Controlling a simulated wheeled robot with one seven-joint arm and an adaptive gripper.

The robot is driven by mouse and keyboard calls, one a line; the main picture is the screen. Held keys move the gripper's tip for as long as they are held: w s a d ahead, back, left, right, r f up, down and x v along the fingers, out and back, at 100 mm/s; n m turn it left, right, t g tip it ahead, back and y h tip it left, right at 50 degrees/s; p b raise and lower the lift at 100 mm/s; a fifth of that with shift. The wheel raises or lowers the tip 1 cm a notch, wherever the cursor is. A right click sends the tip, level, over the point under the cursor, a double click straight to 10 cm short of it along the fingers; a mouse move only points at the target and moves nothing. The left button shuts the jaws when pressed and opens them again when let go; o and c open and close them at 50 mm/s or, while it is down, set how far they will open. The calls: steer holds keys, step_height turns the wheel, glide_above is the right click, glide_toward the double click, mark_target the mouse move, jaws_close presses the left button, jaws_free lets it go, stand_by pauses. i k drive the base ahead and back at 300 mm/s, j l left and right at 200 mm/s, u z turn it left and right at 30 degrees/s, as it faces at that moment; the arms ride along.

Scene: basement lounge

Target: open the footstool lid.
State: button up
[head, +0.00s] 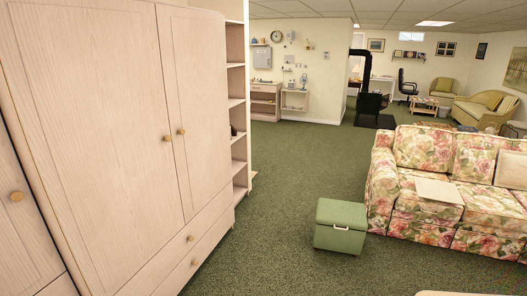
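The green footstool (339,238) stands on the carpet right of centre in the head view, just left of the floral sofa. Its lid (342,214) is a green top that lies flat and closed on the box. A small pale handle (341,228) shows on its front face, near the seam under the lid. My gripper is not in view.
A tall pale wooden wardrobe (110,130) with drawers fills the left side. The floral sofa (420,230) stands close to the footstool's right. A pale edge (455,293) shows at the bottom right. Open green carpet (270,255) lies between wardrobe and footstool.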

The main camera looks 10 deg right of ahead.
mark_target(334, 213)
steer(key=i+l+z, duration=0.1)
steer(key=i+z, duration=0.4)
steer(key=i, duration=1.5)
steer(key=i+j+z, duration=0.15)
steer(key=i, duration=0.3)
steer(key=i+j+z, duration=0.15)
steer(key=i, duration=0.25)
steer(key=i+j+z, duration=0.15)
steer(key=i, duration=0.3)
steer(key=i+j+z, duration=0.15)
steer(key=i, duration=0.25)
